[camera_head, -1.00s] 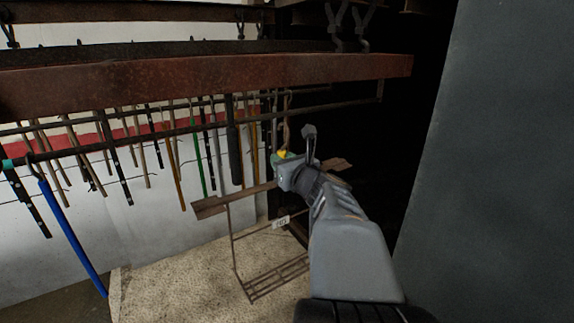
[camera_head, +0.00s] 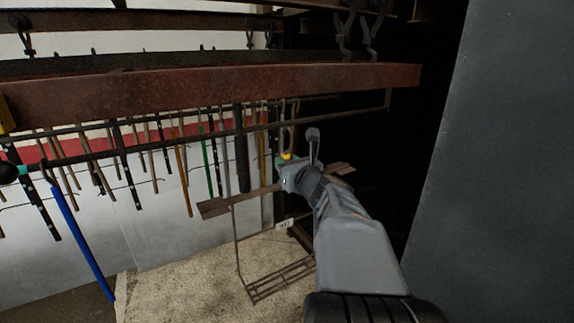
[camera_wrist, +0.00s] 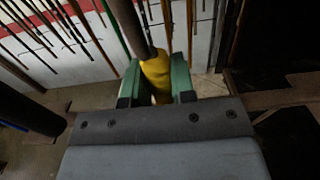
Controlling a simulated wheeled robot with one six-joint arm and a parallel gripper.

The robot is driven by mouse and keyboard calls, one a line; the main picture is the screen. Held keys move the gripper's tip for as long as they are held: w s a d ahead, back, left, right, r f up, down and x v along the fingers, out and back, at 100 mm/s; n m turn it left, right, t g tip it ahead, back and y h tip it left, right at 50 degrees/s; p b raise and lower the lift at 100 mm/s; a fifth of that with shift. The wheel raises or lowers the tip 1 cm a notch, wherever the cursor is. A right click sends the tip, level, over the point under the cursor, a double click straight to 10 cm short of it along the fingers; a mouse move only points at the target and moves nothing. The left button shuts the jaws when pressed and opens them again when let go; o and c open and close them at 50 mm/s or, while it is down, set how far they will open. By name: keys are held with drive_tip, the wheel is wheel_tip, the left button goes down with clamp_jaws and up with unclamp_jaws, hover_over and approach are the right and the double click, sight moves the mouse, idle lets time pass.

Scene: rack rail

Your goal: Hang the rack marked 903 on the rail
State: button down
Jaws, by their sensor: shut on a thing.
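The rack is a thin brown wire frame (camera_head: 239,262) with a wide flat top bar (camera_head: 215,207) and a small white tag (camera_head: 284,225), whose number is too small to read surely. My gripper (camera_head: 288,170) is shut on the rack's yellow grip (camera_head: 286,156). In the wrist view its green fingers (camera_wrist: 157,88) stand either side of the yellow grip (camera_wrist: 155,68). The rack hangs upright below my gripper. Its hook (camera_head: 291,112) rises above the grip beside the dark rail (camera_head: 215,135). I cannot tell whether the hook is around the rail or only in front of it.
A blue rod (camera_head: 78,240) hangs near the rail's left end, by a teal collar (camera_head: 23,171). Several thin tools hang behind the rail. A rusty beam (camera_head: 200,88) crosses above. A grey panel (camera_head: 500,160) stands at right. Pale speckled floor (camera_head: 190,290) lies below.

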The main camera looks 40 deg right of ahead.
sight(285, 153)
drive_tip(key=shift+w+r+p, duration=0.2)
drive_tip(key=shift+r+p, duration=0.45)
drive_tip(key=shift+r, duration=0.35)
drive_tip(key=shift+w+r+p, duration=0.15)
drive_tip(key=shift+r+p, duration=0.45)
drive_tip(key=shift+r, duration=0.35)
drive_tip(key=shift+w, duration=0.15)
drive_tip(key=shift+w+d+r, duration=0.1)
drive_tip(key=shift+w+d, duration=0.1)
drive_tip(key=shift+w, duration=0.85)
drive_tip(key=shift+w+b, duration=0.15)
drive_tip(key=shift+b, duration=0.15)
drive_tip(key=shift+w+d, duration=0.1)
drive_tip(key=shift+w, duration=0.75)
drive_tip(key=shift+f+b, duration=1.1)
drive_tip(key=shift+b, duration=0.3)
drive_tip(key=shift+f, duration=0.2)
drive_tip(key=c, duration=0.9)
unclamp_jaws()
